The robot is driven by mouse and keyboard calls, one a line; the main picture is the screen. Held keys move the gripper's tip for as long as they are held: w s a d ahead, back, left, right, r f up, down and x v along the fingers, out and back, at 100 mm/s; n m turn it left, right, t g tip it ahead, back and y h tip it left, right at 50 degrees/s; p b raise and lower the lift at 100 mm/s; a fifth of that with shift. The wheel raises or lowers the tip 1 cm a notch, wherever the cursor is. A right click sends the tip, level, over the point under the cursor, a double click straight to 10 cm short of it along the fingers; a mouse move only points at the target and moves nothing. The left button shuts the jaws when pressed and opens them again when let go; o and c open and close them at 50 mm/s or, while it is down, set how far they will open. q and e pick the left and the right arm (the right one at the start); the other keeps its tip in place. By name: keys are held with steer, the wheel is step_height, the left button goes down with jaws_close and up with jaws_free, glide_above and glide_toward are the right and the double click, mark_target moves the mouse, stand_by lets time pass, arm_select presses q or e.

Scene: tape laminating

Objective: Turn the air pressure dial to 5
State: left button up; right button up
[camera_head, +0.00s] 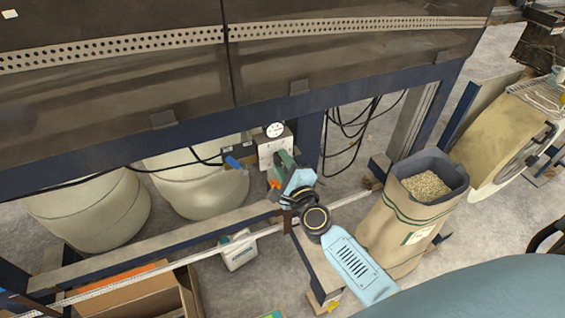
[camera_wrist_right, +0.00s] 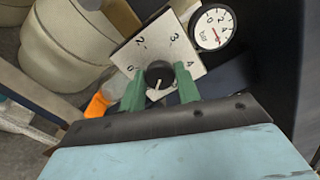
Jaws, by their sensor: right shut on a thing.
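The air pressure dial is a black knob (camera_wrist_right: 159,74) with a pale pointer, on a white plate (camera_wrist_right: 133,48) with printed numbers. In the wrist view the pointer points down, slightly left, away from the visible 2, 3 and 4. The plate also shows in the head view (camera_head: 268,153). A round white gauge (camera_wrist_right: 213,28) with a red needle sits beside the plate; it is also in the head view (camera_head: 274,129). My right gripper (camera_wrist_right: 160,88) has its green fingers on both sides of the knob, shut on it. My left gripper is not in view.
A blue-handled valve (camera_head: 235,163) is left of the plate. Large pale drums (camera_head: 195,182) stand behind the rail. A bag of pellets (camera_head: 405,215) stands right of my arm. Black cables (camera_head: 350,130) hang by the frame post.

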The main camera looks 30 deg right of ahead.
steer(key=n+p, duration=0.1)
steer(key=n, duration=0.1)
steer(key=shift+r+n, duration=0.1)
steer(key=shift+n, duration=0.3)
steer(key=n+p, duration=0.1)
steer(key=n, duration=0.1)
steer(key=shift+n, duration=0.3)
steer(key=shift+n+p, duration=0.6)
steer(key=shift+n, duration=0.2)
steer(key=shift+n+p, duration=0.5)
steer(key=shift+n, duration=0.5)
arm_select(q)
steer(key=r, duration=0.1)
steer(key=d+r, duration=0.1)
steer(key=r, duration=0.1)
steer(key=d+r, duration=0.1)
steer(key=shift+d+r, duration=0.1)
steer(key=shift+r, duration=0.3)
arm_select(e)
steer(key=shift+n, duration=0.6)
arm_select(q)
steer(key=shift+p, duration=0.3)
arm_select(e)
steer(key=o, duration=1)
steer(key=shift+c, duration=0.2)
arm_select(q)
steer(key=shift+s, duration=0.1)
